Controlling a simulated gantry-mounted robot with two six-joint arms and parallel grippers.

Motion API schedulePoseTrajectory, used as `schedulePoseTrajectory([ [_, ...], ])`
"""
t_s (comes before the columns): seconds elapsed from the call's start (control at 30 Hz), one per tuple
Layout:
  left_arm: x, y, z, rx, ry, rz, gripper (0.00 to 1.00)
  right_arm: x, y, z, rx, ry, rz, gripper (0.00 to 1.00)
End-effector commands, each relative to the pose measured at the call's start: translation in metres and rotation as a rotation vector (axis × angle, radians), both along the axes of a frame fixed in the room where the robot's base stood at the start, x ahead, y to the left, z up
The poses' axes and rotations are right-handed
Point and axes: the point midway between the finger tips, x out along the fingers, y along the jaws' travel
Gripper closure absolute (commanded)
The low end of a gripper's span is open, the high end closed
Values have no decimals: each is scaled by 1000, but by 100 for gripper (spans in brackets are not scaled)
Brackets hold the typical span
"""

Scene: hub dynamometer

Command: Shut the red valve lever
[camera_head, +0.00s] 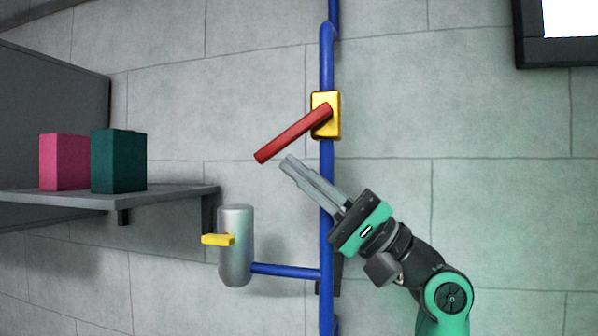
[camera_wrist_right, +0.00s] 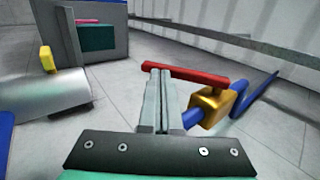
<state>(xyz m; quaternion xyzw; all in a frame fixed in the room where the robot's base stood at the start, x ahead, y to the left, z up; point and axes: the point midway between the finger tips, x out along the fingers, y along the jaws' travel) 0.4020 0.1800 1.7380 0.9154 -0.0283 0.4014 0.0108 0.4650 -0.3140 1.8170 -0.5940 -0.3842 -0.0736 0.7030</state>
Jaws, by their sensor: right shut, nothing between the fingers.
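The red valve lever (camera_head: 290,134) is fixed to a yellow valve body (camera_head: 333,126) on a vertical blue pipe (camera_head: 327,70). It slants down and to the left from the valve, across neither pipe nor shelf. My right gripper (camera_head: 287,162) is shut and empty, its fingertips just below the lever near its free end. In the right wrist view the lever (camera_wrist_right: 185,74) lies crosswise just beyond the shut fingertips (camera_wrist_right: 155,72); whether they touch cannot be told. The yellow valve body (camera_wrist_right: 212,108) is right of the fingers there. My left gripper is not in view.
A grey metal cylinder (camera_head: 236,262) with a yellow handle (camera_head: 218,239) joins the pipe by a blue branch (camera_head: 285,271) at lower left. A shelf (camera_head: 180,192) at left holds a pink box (camera_head: 62,162) and a green box (camera_head: 118,162).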

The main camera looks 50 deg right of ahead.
Motion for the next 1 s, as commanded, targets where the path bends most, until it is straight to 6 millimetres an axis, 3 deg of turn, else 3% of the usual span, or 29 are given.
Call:
schedulePoseTrajectory([
  [0.13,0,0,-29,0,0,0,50,-7,-2,-36,1,0,7,100],
  [0.43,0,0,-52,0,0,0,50,-45,-22,-94,1,2,6,100],
  [0.6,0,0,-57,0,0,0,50,-56,-27,-108,1,0,8,100],
  [0.83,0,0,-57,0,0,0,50,-57,-27,-109,22,14,30,100],
  [1.0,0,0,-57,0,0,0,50,-50,-21,-121,196,180,222,100],
])
